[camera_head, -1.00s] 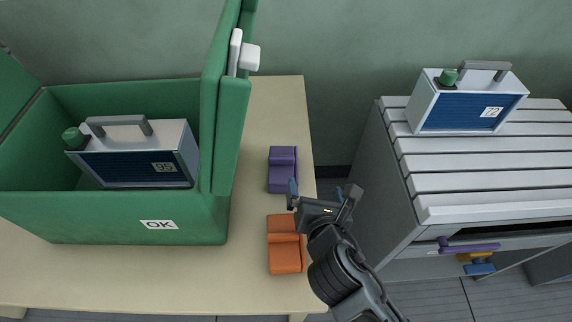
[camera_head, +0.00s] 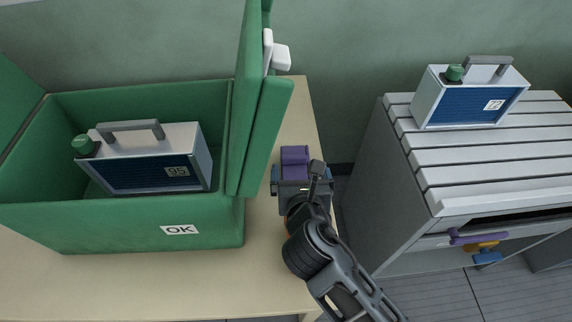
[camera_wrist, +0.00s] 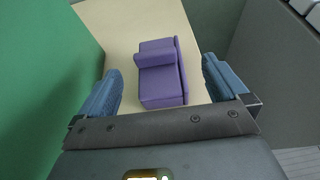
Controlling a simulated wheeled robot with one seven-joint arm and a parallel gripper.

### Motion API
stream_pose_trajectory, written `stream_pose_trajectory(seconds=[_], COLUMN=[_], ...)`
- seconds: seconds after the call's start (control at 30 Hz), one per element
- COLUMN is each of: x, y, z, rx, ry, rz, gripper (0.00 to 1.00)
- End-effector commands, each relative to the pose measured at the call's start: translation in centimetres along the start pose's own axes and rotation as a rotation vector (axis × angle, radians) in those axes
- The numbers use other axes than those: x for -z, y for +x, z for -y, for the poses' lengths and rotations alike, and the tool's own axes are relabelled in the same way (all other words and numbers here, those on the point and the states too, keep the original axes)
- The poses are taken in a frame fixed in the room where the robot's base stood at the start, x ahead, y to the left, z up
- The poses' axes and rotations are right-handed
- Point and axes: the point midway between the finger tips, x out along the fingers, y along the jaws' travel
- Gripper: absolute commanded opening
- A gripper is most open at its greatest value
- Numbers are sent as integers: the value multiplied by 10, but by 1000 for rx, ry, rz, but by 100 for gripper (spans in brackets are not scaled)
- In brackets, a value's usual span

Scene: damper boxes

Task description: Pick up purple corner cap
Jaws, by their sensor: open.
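The purple corner cap (camera_head: 295,156) lies on the beige table near its right edge, just right of the green box. In the wrist view the purple corner cap (camera_wrist: 161,74) sits between my fingers, slightly ahead of them, with a raised block along one end. My gripper (camera_head: 303,174) is above it and partly covers it in the head view. In the wrist view my gripper (camera_wrist: 164,88) is open, its blue fingers on either side of the cap with a gap at each side. The orange corner cap is almost wholly hidden behind my arm.
The green box (camera_head: 120,228) with an OK label stands close on the left, its wall rising high beside the cap. It holds a damper unit (camera_head: 150,168). A grey slatted cabinet (camera_head: 385,165) with another damper unit (camera_head: 455,100) stands right, across a gap.

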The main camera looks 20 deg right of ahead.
Motion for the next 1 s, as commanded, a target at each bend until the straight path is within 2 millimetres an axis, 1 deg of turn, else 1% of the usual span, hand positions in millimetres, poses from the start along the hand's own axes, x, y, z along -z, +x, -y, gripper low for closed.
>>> stream_pose_trajectory(seconds=[0.13,0.37,0.47,0.6,0.7,0.8,1.0], x=[0,0,1,3,3,3,4], y=[6,30,41,62,73,78,78], z=[0,1,2,4,3,3,3], rx=[1,2,3,2,1,-1,-1], ry=[1,0,0,1,1,1,1], rz=[1,1,0,1,0,0,0], gripper=[100,100,100,100,100,100,100])
